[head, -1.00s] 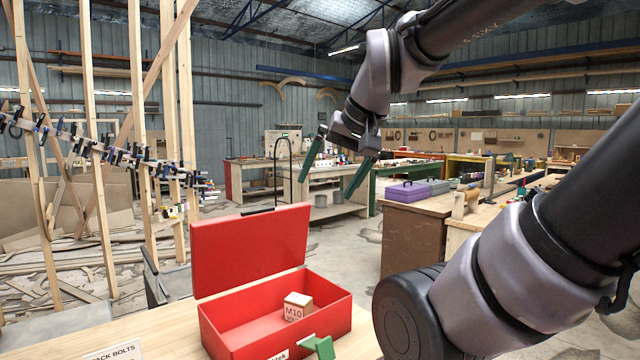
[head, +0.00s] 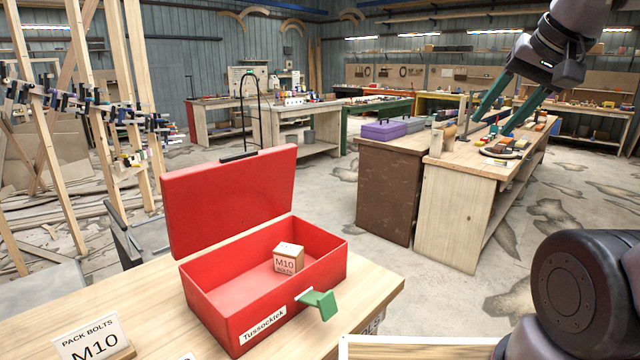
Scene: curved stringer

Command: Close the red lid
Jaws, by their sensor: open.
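The red lid (head: 232,198) stands raised and tilted slightly back along the rear edge of the red box (head: 262,322), with a dark handle on its top edge. The box sits open on a wooden table and holds a small wooden block marked M10 (head: 289,258). A green latch (head: 318,302) sticks out from the box's front. My gripper (head: 492,118) is at the upper right, high above and well apart from the lid. Its two green fingers are spread and empty.
A card reading PACK BOLTS M10 (head: 91,340) stands at the table's front left. A dark metal frame (head: 128,232) is behind the box on the left. A workbench with a purple case (head: 384,129) stands further back. The air above the box looks clear.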

